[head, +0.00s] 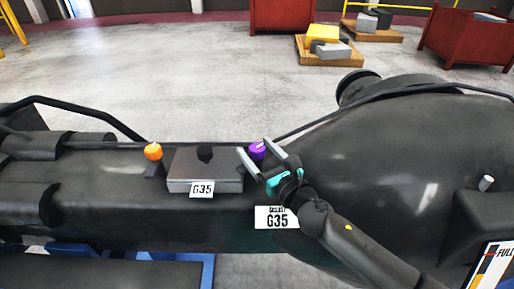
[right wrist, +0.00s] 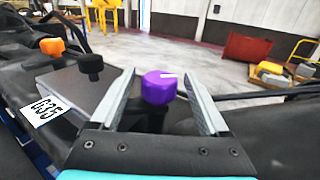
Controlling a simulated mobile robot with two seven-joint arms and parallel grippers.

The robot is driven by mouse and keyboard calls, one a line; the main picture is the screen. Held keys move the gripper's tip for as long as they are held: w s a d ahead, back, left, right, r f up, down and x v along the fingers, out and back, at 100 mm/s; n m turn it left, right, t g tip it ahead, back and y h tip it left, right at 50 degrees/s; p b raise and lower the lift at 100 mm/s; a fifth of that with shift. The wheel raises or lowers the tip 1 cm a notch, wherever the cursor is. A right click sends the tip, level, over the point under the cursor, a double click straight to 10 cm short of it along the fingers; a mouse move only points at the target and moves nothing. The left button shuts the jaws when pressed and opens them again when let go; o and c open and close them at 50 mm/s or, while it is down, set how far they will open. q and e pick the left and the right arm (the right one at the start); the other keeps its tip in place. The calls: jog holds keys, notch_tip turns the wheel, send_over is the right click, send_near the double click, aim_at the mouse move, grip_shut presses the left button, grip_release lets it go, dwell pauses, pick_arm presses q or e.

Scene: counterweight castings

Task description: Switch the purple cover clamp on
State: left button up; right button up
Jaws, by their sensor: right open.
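The purple cover clamp (head: 257,151) is a purple knob on a dark stem, just right of a grey box cover labelled G35 (head: 222,172). My right gripper (head: 256,157) is open, with its fingers on either side of the purple knob in the head view. In the right wrist view the purple knob (right wrist: 159,88) shows between the two open fingers, with a small white mark on its top. I cannot tell whether the fingers touch it. My left gripper is not in view.
An orange knob (head: 153,151) stands left of the cover, and a black knob (head: 205,153) sits on it. A large dark casting (head: 420,150) fills the right side. Red bins (head: 281,14) and a pallet with blocks (head: 329,52) stand on the open floor behind.

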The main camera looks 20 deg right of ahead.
jog(key=shift+w, duration=0.2)
grip_shut()
dwell(0.6)
